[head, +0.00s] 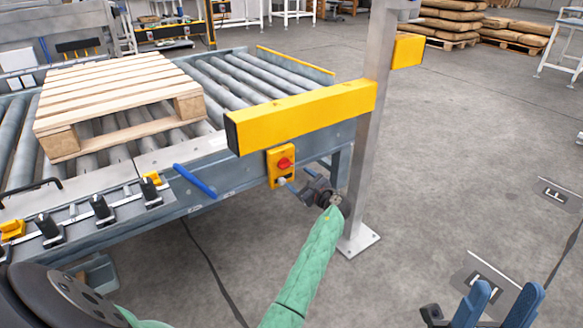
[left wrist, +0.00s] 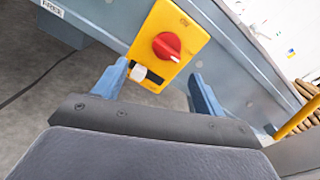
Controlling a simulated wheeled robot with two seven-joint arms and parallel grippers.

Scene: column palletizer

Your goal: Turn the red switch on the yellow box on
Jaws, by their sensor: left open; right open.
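The yellow box (head: 276,168) is fixed to the conveyor's side, below a yellow beam. Its red switch (head: 284,163) is a round knob; the switch also shows clearly in the left wrist view (left wrist: 167,45), with a ridge slanting down to the right. A small white part (left wrist: 138,72) sits below it on the box. My left gripper (head: 298,179) is open and empty, just in front of the box's lower right. In the left wrist view its blue fingers stand apart on either side of the box's lower end. My right gripper (head: 506,290) is open and empty at lower right, far from the box.
A metal post (head: 363,150) stands right beside my left gripper, carrying the yellow beam (head: 300,115) above the box. A wooden pallet (head: 115,95) lies on the conveyor rollers. A blue bar (head: 195,181) juts from the conveyor's edge. The floor at right is mostly clear.

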